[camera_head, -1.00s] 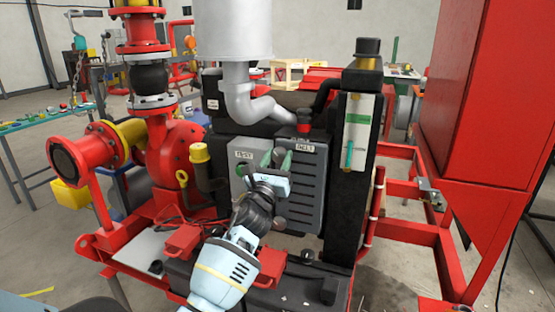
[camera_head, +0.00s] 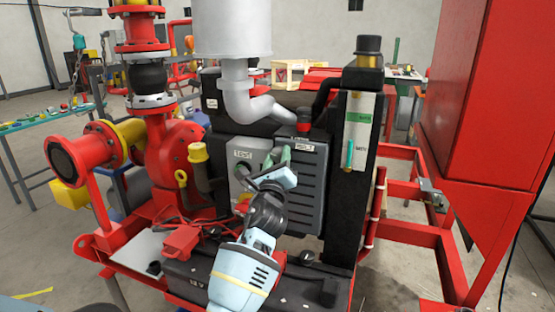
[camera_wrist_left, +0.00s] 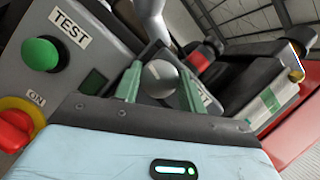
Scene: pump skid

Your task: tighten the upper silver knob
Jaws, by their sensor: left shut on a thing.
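My left gripper (camera_head: 277,158) reaches up from below to the grey control panel (camera_head: 308,185) on the engine's front. In the left wrist view its two green fingers (camera_wrist_left: 160,85) stand on either side of a round silver knob (camera_wrist_left: 160,77) and are shut on it. In the head view the fingers and gripper body hide this knob. The gripper is tilted, its palm sloping down to the right. I cannot make out a second silver knob. My right gripper is not in view.
Left of the knob are a green button (camera_wrist_left: 40,54) under a TEST label and a red knob (camera_wrist_left: 14,127) on a yellow ring marked ON. A black column (camera_head: 352,190) stands right of the panel. Red frame rails (camera_head: 408,232) run at the right.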

